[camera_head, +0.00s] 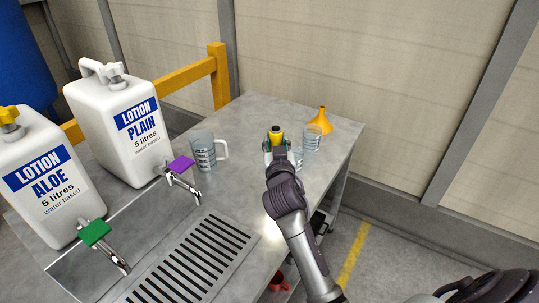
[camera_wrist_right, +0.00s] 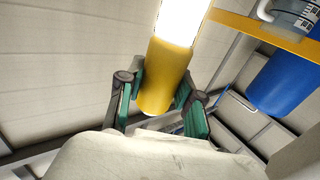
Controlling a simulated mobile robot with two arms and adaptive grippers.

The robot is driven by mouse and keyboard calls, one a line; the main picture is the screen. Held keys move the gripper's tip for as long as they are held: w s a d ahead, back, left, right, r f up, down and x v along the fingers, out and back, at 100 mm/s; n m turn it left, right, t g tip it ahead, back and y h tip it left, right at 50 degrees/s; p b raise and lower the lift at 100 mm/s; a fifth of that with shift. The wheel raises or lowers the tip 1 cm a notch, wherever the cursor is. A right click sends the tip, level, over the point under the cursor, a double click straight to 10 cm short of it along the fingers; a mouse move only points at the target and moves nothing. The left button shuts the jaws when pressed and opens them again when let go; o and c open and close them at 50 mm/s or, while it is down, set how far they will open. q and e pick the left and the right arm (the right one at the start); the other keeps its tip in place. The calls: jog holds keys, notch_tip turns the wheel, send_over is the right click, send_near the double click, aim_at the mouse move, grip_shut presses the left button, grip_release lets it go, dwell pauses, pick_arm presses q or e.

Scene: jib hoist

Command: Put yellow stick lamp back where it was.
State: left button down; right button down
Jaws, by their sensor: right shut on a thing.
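The yellow stick lamp (camera_head: 277,131) is held upright in my right gripper (camera_head: 277,150), over the far part of the grey bench. In the right wrist view the lamp's yellow body (camera_wrist_right: 160,85) sits between the two green-padded fingers of the right gripper (camera_wrist_right: 162,95), which are shut on it. Its bright white lit section (camera_wrist_right: 181,20) runs out of the top of that view. The head view does not show whether the lamp's lower end touches the bench. My left gripper is in neither view.
The grey bench (camera_head: 245,115) holds a clear jug (camera_head: 203,151), a clear beaker (camera_head: 312,138) and a yellow funnel (camera_head: 321,122) close right of the lamp. White lotion containers (camera_head: 117,125) with taps stand left, by a slotted drain (camera_head: 195,260). A red item (camera_head: 278,282) lies below the bench top.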

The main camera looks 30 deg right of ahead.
jog(key=f, duration=0.1)
jog(key=w+f, duration=0.1)
jog(key=f, duration=0.1)
jog(key=w+f, duration=0.1)
jog(key=f, duration=0.1)
jog(key=shift+a+f, duration=0.1)
jog(key=shift+a, duration=0.3)
jog(key=shift+b, duration=0.3)
jog(key=shift+f, duration=0.1)
jog(key=c, duration=0.8)
grip_release()
jog(key=shift+o, duration=0.2)
